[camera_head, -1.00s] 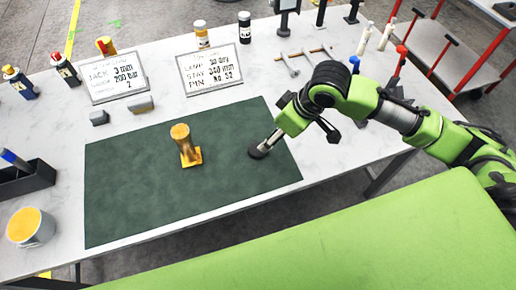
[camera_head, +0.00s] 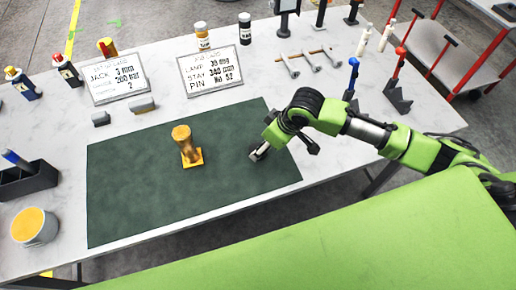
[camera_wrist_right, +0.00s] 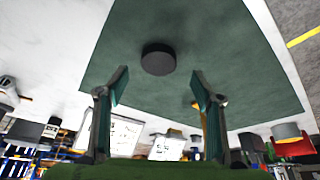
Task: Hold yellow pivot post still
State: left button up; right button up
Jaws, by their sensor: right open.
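My right gripper (camera_head: 258,153) is low over the right part of the mat, clearly apart from the post. In the right wrist view, its two fingers (camera_wrist_right: 158,90) are spread with nothing between them. A dark round disc (camera_wrist_right: 158,58) shows on the mat just beyond the fingertips; in the head view the gripper largely hides it. A yellow sliver beside one finger in the wrist view is too small to identify. My left gripper is out of view.
Two printed signs, left (camera_head: 115,77) and right (camera_head: 210,70), stand behind the mat with bottles near them. Small grey blocks (camera_head: 142,105) lie at its back edge. A dark box (camera_head: 28,182) and a yellow-topped pot (camera_head: 35,227) are left. Blue-handled (camera_head: 352,78) and red-handled (camera_head: 397,75) tools stand right.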

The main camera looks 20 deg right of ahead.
jog(key=shift+f, duration=0.1)
jog(key=shift+w+a+f+p, duration=0.1)
jog(key=shift+w+f+p, duration=0.05)
jog(key=shift+f+p, duration=0.15)
jog(key=p+x, duration=0.1)
jog(key=x, duration=0.2)
jog(key=shift+w+f, duration=0.1)
jog(key=shift+w, duration=0.05)
jog(key=shift+w+a+f, duration=0.1)
jog(key=shift+w+f, duration=0.05)
jog(key=shift+f, duration=0.4)
jog(key=c, duration=0.8)
